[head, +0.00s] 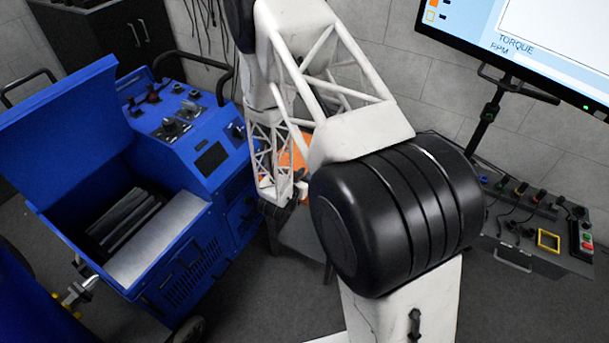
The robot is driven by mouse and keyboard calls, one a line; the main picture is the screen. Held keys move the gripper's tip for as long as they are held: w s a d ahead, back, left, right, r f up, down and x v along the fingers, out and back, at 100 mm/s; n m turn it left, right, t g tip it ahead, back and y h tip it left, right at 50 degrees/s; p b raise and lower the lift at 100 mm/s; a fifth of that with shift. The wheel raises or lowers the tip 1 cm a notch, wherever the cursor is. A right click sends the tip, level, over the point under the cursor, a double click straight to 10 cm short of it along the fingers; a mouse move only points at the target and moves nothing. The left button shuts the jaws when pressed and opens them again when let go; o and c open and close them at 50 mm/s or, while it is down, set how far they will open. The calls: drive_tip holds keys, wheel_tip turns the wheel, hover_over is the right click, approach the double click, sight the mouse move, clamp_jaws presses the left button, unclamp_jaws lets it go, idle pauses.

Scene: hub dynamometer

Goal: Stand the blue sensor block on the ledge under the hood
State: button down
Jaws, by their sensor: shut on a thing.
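A blue machine cabinet (205,160) stands at the left with its large blue hood (75,125) raised. Under the hood is a dark opening with several dark slats (125,215). A light grey, flat ledge (160,238) lies along the front of this opening, and its visible top is bare. My white lattice forearm comes down just right of the cabinet. I cannot make out gripper fingers at its far end, so they seem hidden. I cannot pick out the blue sensor block anywhere.
Knobs and a dark display (211,159) top the cabinet. A grey stand (305,238) and a partly hidden orange thing (297,155) sit behind my arm. At right are a monitor (540,45) and a control bench (535,250). A brass-coloured fitting (75,292) juts out at lower left.

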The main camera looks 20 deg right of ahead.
drive_tip(key=shift+f, duration=0.15)
drive_tip(key=c, duration=1.1)
unclamp_jaws()
drive_tip(key=shift+o, duration=0.2)
drive_tip(key=f+v, duration=0.1)
drive_tip(key=v, duration=0.6)
drive_tip(key=shift+s+a+r, duration=0.2)
drive_tip(key=shift+a+r, duration=0.15)
drive_tip(key=shift+r, duration=0.05)
drive_tip(key=shift+r, duration=0.1)
